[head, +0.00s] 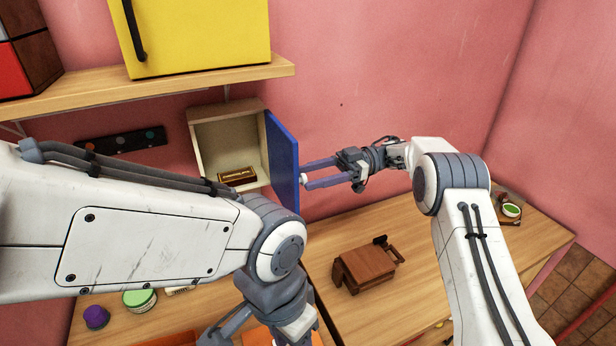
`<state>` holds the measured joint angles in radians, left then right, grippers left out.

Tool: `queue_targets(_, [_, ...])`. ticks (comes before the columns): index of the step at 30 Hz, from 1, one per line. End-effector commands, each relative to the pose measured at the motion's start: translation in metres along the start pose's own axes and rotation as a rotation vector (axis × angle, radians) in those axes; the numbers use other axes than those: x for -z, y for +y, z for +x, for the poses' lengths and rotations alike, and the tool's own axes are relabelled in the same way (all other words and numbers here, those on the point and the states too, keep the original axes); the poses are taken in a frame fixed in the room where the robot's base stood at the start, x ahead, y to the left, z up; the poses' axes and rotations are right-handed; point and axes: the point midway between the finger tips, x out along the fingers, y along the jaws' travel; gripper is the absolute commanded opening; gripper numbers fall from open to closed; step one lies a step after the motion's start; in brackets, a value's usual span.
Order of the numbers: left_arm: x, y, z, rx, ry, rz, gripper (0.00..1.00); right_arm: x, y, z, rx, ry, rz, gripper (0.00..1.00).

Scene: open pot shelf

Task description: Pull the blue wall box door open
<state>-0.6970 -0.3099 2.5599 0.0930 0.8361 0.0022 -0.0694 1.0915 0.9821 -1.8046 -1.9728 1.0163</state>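The wall box (197,139) hangs on the pink wall with its blue door (284,160) swung wide open to the right. The cream interior shows, with a small dark red and gold item (237,176) inside. A small white knob (303,179) shows at the door's right side. My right gripper (305,174) is just right of the door, its two fingers apart and pointing left. The knob is by the lower fingertip; I cannot tell whether they touch. My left gripper (218,334) is low in the picture, pointing down, partly cut off by the lower edge.
A wooden shelf (180,88) above carries a yellow cabinet (195,38). A dark strip with round knobs (121,142) is on the wall. On the table below are a brown wooden object (366,267), a purple item (96,317) and a green-lidded jar (139,299). Bare table lies right of the brown object.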

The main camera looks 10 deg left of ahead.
Motion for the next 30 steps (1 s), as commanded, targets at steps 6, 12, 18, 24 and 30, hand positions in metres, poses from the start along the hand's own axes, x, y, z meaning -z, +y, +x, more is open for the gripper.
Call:
queue_targets(6, [0.0,0.0,0.0,0.0,0.0,0.0,0.5,-0.002,0.001,0.002,0.004,-0.001,0.003,0.63])
queue_targets(12, [0.0,-0.001,0.008,0.0,0.0,0.0,0.5,0.008,0.0,0.002,0.004,-0.003,0.0,0.63])
queue_targets(18, [-0.001,-0.001,0.018,0.0,-0.001,0.001,0.5,0.042,-0.002,0.001,0.002,-0.003,-0.001,0.63])
queue_targets(24, [0.001,0.002,-0.021,0.0,0.001,0.0,0.5,0.063,-0.023,-0.013,0.001,0.001,0.006,0.63])
queue_targets(30, [0.003,0.004,-0.053,0.0,0.0,0.005,0.5,0.073,-0.035,-0.021,0.001,0.0,0.006,0.63])
